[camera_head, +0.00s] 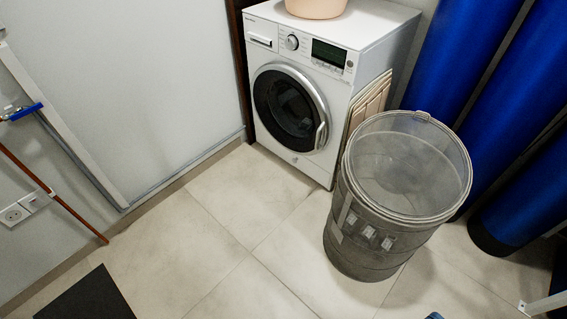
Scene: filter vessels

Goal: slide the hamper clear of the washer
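The hamper appears to be the tall grey round bin (365,235) with a pale, see-through-looking top and a rim clip. It stands upright on the floor, right of and in front of the washer (340,80). The washer is white with a round dark door (290,108), which is shut and fully visible. The hamper's rim overlaps the flat beige panels beside the washer in the picture. I cannot tell whether it touches them or the washer. My gripper is not in view.
Large blue cylinders (520,185) stand right of and behind the hamper. A peach basin (316,7) sits on the washer. The wall with pipes (55,195) is at left. A dark flat shape (85,298) lies bottom left. Tiled floor (215,240) is clear left of the hamper.

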